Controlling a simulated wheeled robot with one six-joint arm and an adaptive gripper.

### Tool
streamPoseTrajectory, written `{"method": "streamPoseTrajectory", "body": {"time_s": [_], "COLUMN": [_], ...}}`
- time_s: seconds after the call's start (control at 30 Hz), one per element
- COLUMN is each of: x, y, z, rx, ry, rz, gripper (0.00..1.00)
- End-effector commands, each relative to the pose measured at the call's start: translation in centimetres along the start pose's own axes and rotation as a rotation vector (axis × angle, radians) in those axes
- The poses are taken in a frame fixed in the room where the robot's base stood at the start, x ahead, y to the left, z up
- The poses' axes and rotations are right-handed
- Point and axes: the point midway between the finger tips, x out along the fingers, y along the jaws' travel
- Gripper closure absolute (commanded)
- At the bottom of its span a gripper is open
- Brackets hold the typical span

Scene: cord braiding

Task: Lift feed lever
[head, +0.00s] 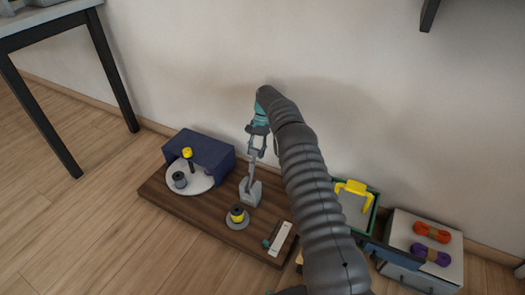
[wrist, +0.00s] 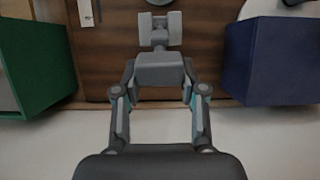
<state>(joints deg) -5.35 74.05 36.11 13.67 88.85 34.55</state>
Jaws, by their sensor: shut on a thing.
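The feed lever (head: 251,183) is a grey part standing upright from a pale grey block (head: 250,194) on the brown wooden board. My gripper (head: 255,155) reaches down over it from above, its fingers at the lever's upper end. In the wrist view my gripper (wrist: 159,72) has its two fingers on either side of the grey lever head (wrist: 160,68), shut on it. The grey bracket (wrist: 160,29) shows beyond. The exact contact is small and partly hidden by the fingers.
The board (head: 160,192) also carries a white disc (head: 200,184) with spools, a blue box (head: 205,147), a yellow-topped spool (head: 237,214) and a white strip (head: 281,238). A green tray (head: 374,212) and a box with cord bundles (head: 432,231) stand right. The wall is close behind.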

Motion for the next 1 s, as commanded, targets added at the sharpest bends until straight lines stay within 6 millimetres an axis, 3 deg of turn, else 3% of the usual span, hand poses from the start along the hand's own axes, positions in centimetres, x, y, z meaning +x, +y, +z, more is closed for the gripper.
{"method": "streamPoseTrajectory", "body": {"time_s": [0.1, 0.7, 0.73, 0.8, 1.0], "x": [0.85, 0.86, 0.86, 0.80, 0.53], "y": [-0.22, -0.16, -0.16, -0.11, 0.05], "z": [-0.24, -0.62, -0.63, -0.64, -0.69], "rx": [-0.006, -0.006, -0.006, -0.005, -0.003], "ry": [-0.002, 0.000, 0.000, -0.001, 0.000], "rz": [0.005, -0.001, -0.001, -0.001, -0.002], "gripper": [1.00, 1.00, 0.52, 0.35, 0.33]}}
